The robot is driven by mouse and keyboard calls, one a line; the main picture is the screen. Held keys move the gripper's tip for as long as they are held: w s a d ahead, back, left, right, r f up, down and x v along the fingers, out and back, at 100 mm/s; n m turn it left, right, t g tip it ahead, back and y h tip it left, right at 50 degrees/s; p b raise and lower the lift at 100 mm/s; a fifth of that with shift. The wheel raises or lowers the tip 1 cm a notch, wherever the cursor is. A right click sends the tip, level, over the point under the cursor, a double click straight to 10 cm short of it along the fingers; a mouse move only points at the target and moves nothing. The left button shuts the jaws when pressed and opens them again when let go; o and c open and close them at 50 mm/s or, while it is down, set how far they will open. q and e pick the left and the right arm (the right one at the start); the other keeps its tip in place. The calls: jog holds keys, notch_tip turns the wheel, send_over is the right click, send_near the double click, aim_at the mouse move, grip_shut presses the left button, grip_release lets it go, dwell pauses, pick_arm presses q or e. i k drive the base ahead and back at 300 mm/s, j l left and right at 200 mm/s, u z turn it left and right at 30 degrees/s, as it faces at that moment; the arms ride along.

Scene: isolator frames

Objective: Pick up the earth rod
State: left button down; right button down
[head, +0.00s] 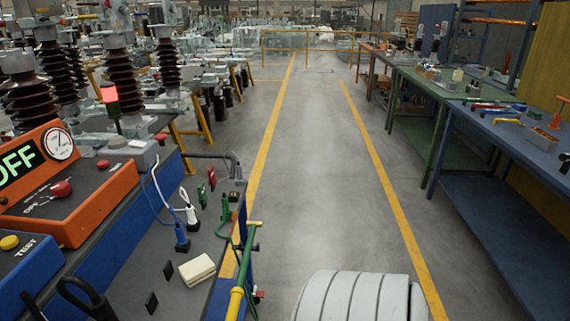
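The earth rod (246,263) appears to be the green and yellow rod at the right edge of the blue test bench (215,238). It has a yellow crosspiece at its top, a green shaft and a yellow lower part that runs out near the bottom of the head view. A green cable hangs close beside it, with a green clamp-like piece above; I cannot tell how they join. A small red and black part sits by the rod's lower section. Neither of my grippers shows in the head view.
An orange console (75,190) reading OFF stands on the bench, with a lit red lamp (108,93) behind. Blue and white plugs and a cream block (197,270) are on the bench. A clear aisle (320,180) runs between yellow lines. A blue workbench (500,135) with tools stands right.

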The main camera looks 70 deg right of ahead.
aim_at(237, 292)
jog(key=z, duration=1.75)
jog(key=u, duration=0.85)
jog(key=i+l+u, duration=0.15)
jog(key=l+u, duration=0.5)
jog(key=u, duration=0.25)
jog(key=l+u, duration=0.9)
jog(key=j, duration=0.1)
